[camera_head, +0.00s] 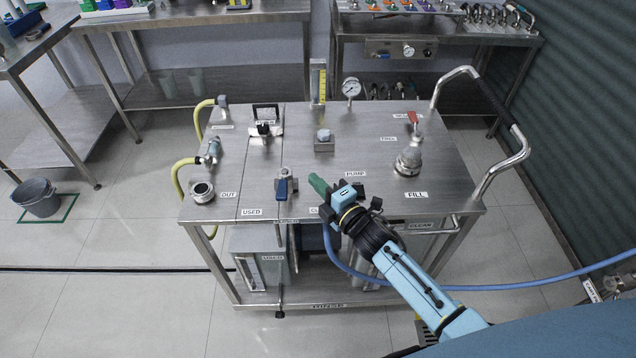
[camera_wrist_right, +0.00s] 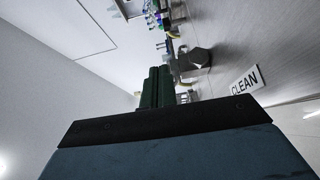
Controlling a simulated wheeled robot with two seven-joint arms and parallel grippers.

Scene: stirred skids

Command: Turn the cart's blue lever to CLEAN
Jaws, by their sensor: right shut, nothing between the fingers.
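The steel cart (camera_head: 370,135) stands in front of me. Its blue lever (camera_head: 283,188) sits on a small grey valve near the front edge, and its blue handle points roughly toward that edge. The USED label (camera_head: 251,211) is to its left. A label right of the lever is mostly hidden by my gripper. My right gripper (camera_head: 318,184) is right of the lever and apart from it, its green fingers together and empty. The fingers (camera_wrist_right: 158,87) also show in the right wrist view, with the CLEAN label (camera_wrist_right: 246,82) to their right. My left gripper is out of view.
A red lever (camera_head: 414,120), a gauge (camera_head: 351,88) and a FILL cap (camera_head: 408,161) are on the cart top. A blue hose (camera_head: 520,284) runs below my right arm. A bucket (camera_head: 38,197) stands at left. Benches line the back.

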